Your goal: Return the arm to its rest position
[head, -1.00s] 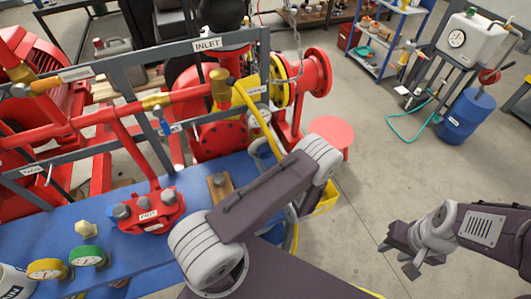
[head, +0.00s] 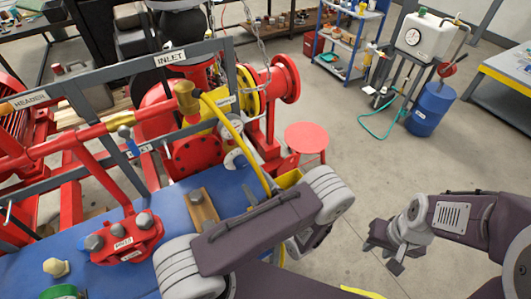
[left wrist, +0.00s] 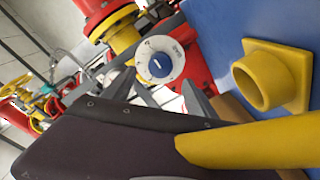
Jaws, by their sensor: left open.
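My left arm (head: 245,235) crosses the lower middle of the head view, dark purple with ribbed grey joints. Its gripper is mostly hidden behind its own links there. In the left wrist view the left gripper (left wrist: 160,95) shows two grey fingers apart with nothing between them. A white dial with a blue centre (left wrist: 160,64) lies beyond the fingers; I cannot tell the gap. My right gripper (head: 383,257) hangs over bare floor at lower right, its fingertips apart and empty.
The blue skid deck (head: 225,185) carries a red bolted block (head: 127,238) and red pipework near the left arm. A yellow hose (head: 235,132) runs down behind that arm. A yellow socket (left wrist: 262,82) sits close in the wrist view.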

